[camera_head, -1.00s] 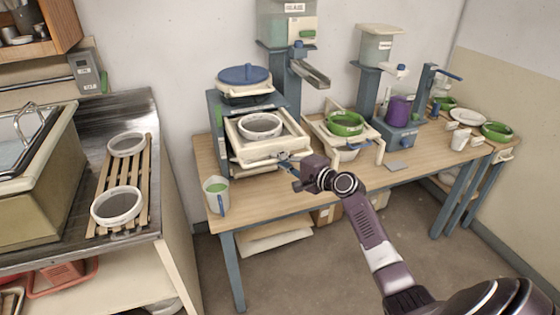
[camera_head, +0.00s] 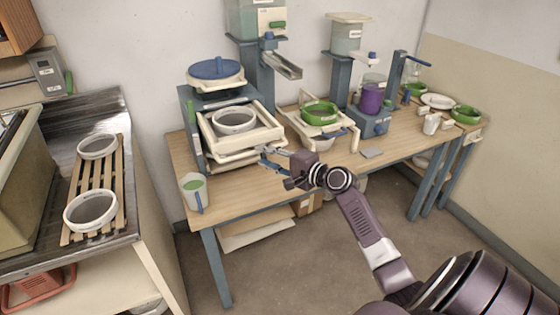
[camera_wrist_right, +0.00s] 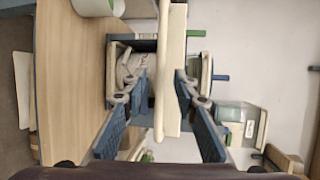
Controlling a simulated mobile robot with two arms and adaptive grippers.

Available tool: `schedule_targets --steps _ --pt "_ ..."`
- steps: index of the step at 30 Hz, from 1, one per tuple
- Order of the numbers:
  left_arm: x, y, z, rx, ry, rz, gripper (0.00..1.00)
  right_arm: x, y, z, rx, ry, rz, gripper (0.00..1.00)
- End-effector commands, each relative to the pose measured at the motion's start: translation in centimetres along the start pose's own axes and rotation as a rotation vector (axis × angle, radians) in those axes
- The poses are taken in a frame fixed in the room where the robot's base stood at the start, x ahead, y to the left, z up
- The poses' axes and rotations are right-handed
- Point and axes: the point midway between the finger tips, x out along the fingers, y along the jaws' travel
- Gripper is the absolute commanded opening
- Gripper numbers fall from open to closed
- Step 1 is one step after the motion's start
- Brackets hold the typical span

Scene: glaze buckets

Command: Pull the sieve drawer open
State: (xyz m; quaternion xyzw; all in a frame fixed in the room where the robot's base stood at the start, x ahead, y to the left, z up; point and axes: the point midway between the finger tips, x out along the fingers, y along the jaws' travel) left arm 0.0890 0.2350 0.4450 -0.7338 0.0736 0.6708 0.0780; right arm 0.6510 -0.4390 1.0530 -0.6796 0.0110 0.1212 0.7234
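The sieve station stands on the wooden table, with a blue frame and a blue-lidded pot (camera_head: 217,69) on top. Its cream sieve drawer (camera_head: 262,139) juts forward under the pot, with a round white-rimmed sieve (camera_head: 235,118) set in it. My right gripper (camera_head: 270,157) is at the drawer's front right. In the wrist view, my right gripper's (camera_wrist_right: 160,76) fingers are spread, one on each side of a cream bar (camera_wrist_right: 164,100) at the drawer front. A gap shows beside the left finger, so no firm grip is visible. My left gripper is out of view.
Right of the station are a green bowl (camera_head: 320,110) on a cream stand and a purple container (camera_head: 371,98). A metal counter with a slatted rack (camera_head: 75,212) is at the left. The floor in front is clear.

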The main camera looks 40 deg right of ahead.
Motion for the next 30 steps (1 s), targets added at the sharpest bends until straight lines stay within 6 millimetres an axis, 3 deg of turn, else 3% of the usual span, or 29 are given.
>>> schedule_targets --steps 6,12,30 --pt "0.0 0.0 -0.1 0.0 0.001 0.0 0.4 -4.4 0.0 0.1 -0.003 -0.001 0.002 0.27" --pt "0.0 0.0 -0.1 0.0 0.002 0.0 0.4 -6.6 0.0 0.0 -0.001 0.0 0.0 0.27" --pt "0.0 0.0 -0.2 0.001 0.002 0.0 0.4 -7.0 -0.1 0.0 -0.002 0.0 0.0 0.27"
